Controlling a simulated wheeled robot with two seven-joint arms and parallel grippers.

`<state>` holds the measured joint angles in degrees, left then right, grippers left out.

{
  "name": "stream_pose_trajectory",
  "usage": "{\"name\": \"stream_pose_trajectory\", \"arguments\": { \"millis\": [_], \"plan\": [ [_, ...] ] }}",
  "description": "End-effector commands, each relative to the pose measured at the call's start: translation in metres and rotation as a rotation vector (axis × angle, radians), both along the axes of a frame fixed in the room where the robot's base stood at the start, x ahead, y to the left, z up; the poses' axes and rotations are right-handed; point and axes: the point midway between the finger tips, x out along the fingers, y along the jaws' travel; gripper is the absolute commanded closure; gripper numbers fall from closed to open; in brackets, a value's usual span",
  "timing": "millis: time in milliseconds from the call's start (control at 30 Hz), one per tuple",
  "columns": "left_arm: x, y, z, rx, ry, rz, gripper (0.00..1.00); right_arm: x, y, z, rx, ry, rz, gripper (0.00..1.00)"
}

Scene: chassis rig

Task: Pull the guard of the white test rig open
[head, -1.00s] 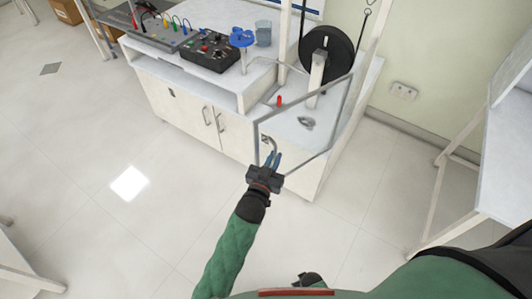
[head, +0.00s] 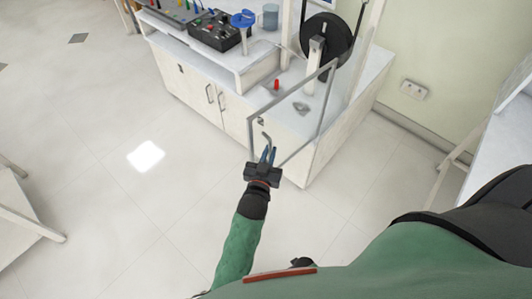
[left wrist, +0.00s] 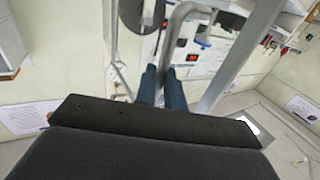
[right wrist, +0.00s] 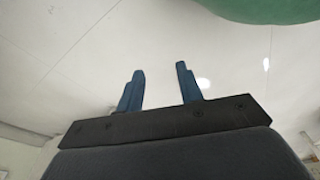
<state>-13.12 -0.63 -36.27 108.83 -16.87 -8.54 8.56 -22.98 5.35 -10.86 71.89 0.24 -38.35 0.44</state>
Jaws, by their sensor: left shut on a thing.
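The white test rig's guard (head: 291,94) is a clear panel in a grey frame. It stands out at an angle from the front of the rig, over the white cabinet (head: 205,92). A bent grey handle (head: 265,136) sits at its near left edge. My left gripper (head: 268,153) is shut on the handle. In the left wrist view the handle (left wrist: 170,45) runs between the blue fingers, with a frame bar (left wrist: 235,60) to its right. My right gripper (right wrist: 160,72) is open and empty, over bare floor in the right wrist view.
A black disc (head: 326,38) on a white post, a red knob (head: 276,85) and a small grey part (head: 301,108) are on the rig. A control box (head: 214,31) stands at left. Floor (head: 130,215) in front is clear. A white table (head: 507,140) is at right.

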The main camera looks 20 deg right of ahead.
Motion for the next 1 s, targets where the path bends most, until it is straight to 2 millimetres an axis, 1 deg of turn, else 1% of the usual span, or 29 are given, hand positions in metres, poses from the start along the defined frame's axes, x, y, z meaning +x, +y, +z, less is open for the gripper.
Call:
{"name": "stream_pose_trajectory", "arguments": {
  "millis": [100,367,400,467,500,833,1000],
  "plan": [
    [0.0,-0.003,0.002,-0.003,-0.003,-0.002,1.0,0.002,0.006,0.001,0.007,-0.003,-0.001,0.64],
    [0.0,-0.003,0.002,-0.002,-0.002,-0.002,1.0,0.002,0.012,0.001,0.013,-0.003,-0.004,0.64],
    [0.0,-0.003,0.002,-0.002,-0.002,-0.002,0.87,0.002,0.012,0.001,0.013,-0.003,-0.004,0.64],
    [0.0,-0.003,0.002,-0.002,-0.002,-0.002,0.76,0.002,0.012,0.001,0.012,-0.003,-0.003,0.64],
    [0.0,-0.002,0.001,-0.002,-0.002,-0.002,0.68,0.002,0.012,0.001,0.012,-0.003,-0.003,0.64],
    [-0.001,-0.001,0.0,0.0,0.0,-0.001,0.68,0.002,-0.005,0.0,-0.005,-0.003,0.003,0.64],
    [-0.008,0.004,-0.002,0.0,0.0,0.0,0.68,0.002,-0.003,-0.002,-0.004,0.005,0.0,0.64]
  ]
}}
